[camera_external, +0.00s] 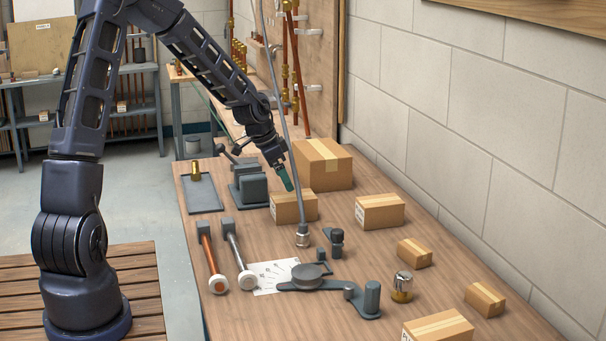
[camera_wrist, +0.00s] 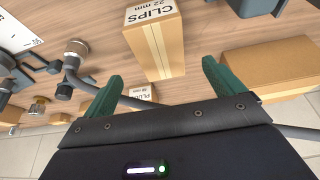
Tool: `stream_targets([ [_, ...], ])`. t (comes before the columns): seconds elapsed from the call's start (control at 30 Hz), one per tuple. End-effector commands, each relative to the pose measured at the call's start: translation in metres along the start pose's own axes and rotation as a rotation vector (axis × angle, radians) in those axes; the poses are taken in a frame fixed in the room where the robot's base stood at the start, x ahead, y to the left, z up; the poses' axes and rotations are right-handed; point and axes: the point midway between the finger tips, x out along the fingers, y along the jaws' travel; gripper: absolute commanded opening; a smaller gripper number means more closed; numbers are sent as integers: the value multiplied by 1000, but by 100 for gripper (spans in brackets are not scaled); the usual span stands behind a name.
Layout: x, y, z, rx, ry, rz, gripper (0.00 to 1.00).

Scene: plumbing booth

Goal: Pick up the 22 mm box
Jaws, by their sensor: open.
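The 22 mm box is a small tan carton (camera_wrist: 160,45) with a label reading "CLIPS 22 mm" in the wrist view. It sits ahead of my gripper (camera_wrist: 161,70), between the lines of its two green fingers, with a gap to them. In the external view, the box (camera_external: 295,207) appears to be the small carton on the bench just below my gripper (camera_external: 287,181). My gripper is open and empty, tilted down above the box. The arm comes in from the upper left.
A larger carton (camera_external: 322,165) stands close behind the box and also shows in the wrist view (camera_wrist: 268,72). A grey hose with a metal end (camera_external: 303,236) hangs right beside my gripper. Another carton (camera_external: 380,211) stands to the right. Hand tools (camera_external: 240,262) lie in front.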

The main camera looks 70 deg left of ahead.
Motion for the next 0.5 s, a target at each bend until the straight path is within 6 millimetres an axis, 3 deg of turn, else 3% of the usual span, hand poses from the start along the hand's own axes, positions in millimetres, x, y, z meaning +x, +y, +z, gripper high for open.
stream_targets([
  [0.23,15,-3,1,-2,3,3,94],
  [0.5,51,-2,1,-2,2,3,94],
])
